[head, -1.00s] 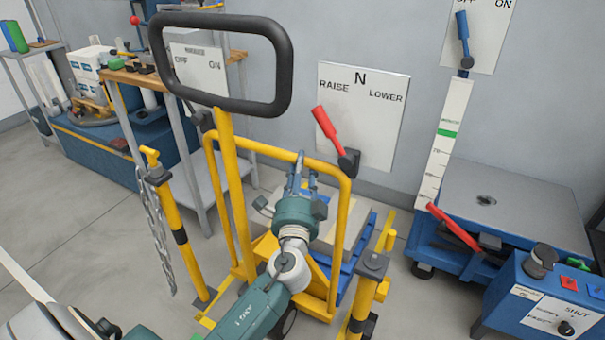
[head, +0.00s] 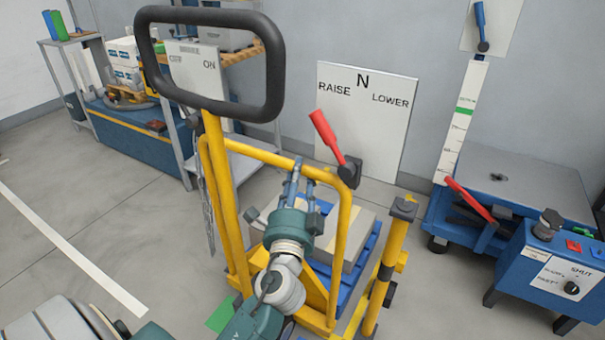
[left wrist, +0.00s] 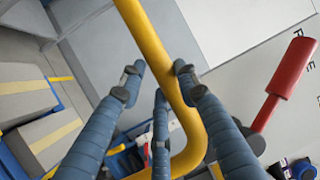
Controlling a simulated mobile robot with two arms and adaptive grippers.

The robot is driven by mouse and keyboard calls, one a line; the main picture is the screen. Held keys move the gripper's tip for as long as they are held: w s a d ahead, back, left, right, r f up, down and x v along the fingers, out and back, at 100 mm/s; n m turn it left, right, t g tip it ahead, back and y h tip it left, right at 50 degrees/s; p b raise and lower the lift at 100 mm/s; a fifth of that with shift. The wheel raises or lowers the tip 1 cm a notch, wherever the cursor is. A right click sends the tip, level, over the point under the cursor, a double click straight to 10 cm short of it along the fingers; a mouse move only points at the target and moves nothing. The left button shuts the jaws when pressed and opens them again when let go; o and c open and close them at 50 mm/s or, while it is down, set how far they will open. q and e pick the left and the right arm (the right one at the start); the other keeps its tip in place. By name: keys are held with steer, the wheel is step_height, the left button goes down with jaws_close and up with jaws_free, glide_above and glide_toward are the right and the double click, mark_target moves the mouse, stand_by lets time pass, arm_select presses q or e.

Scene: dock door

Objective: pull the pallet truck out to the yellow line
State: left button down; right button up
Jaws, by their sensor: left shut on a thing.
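The pallet truck (head: 222,190) is yellow, with a black loop handle (head: 278,75) on a yellow mast and a yellow tube frame in front of its load. My left gripper (head: 297,172) is shut on the top bar of this frame. In the left wrist view its fingers (left wrist: 160,82) close around the yellow bar (left wrist: 150,40). Grey boxes (head: 350,222) stand on a blue pallet (head: 372,250) behind the frame. The truck's lower part is partly hidden by my left arm. No yellow floor line can be made out. My right gripper is not in view.
A yellow post (head: 388,262) stands close on the truck's right; a chain (head: 207,205) hangs on its left. A blue lift table (head: 520,185) and a blue control box (head: 550,270) are at the right. Floor at left is clear, with a white line (head: 75,245).

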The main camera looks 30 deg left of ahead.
arm_select(q)
steer(key=shift+s, duration=0.7)
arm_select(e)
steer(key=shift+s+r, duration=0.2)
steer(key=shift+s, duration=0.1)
arm_select(q)
steer(key=shift+d, duration=0.1)
steer(key=c, duration=1.2)
jaws_free()
steer(key=v, duration=1.2)
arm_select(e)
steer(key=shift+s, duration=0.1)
arm_select(q)
steer(key=shift+f, duration=0.1)
